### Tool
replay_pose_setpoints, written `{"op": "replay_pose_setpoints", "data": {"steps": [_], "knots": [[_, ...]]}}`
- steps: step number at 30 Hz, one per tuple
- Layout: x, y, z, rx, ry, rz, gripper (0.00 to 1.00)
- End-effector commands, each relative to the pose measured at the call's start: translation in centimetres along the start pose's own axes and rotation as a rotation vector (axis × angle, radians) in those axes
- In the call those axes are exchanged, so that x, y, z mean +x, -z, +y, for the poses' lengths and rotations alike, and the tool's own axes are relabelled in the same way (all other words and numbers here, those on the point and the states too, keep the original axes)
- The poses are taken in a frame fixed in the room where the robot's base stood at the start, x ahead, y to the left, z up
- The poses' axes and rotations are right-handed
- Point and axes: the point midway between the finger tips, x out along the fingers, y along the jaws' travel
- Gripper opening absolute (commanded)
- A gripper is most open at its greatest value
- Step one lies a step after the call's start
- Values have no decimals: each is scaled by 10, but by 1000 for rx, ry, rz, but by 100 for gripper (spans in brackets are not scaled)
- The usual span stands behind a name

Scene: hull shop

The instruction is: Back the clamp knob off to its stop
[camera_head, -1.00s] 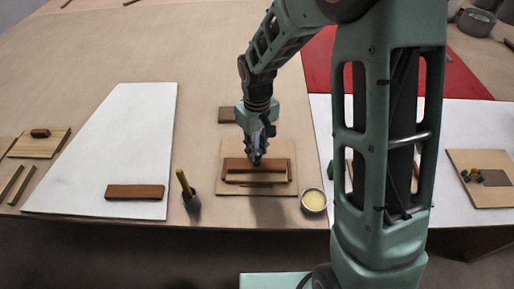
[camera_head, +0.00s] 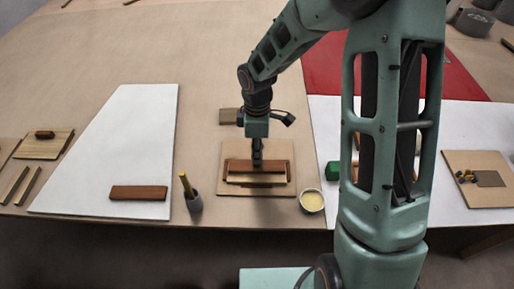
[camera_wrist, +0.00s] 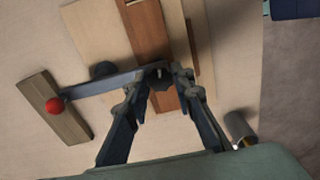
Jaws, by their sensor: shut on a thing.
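My gripper (camera_wrist: 160,76) is shut on a small dark knob, the clamp knob as far as I can tell, mostly hidden between the fingertips. A dark grey clamp bar (camera_wrist: 105,83) runs left from the fingertips to a red ball (camera_wrist: 55,105). A dark round part (camera_wrist: 104,70) shows beside the bar. Below the fingertips lies a red-brown wood strip (camera_wrist: 148,28) with pale strips beside it. In the head view my gripper (camera_head: 257,163) points down at the pale strip (camera_head: 258,178) and red-brown strip (camera_head: 238,164) on a square pale board (camera_head: 230,149). The knob is hidden there.
A grey cup (camera_head: 194,203) with a yellow stick stands left of the board. A round pot (camera_head: 312,201) with yellowish contents stands right. A brown block (camera_head: 229,116) lies behind. A white panel (camera_head: 120,150) with a red-brown block (camera_head: 138,192) lies farther left.

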Motion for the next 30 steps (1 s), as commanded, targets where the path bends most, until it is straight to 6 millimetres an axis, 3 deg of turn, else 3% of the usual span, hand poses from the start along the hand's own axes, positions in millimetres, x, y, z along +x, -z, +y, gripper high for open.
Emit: {"op": "replay_pose_setpoints", "data": {"steps": [12, 29, 30], "knots": [[-1, 0, 1, -191, -1, 0, 0], [0, 0, 1, -220, -2, 0, 0], [0, 0, 1, -220, -2, 0, 26]]}}
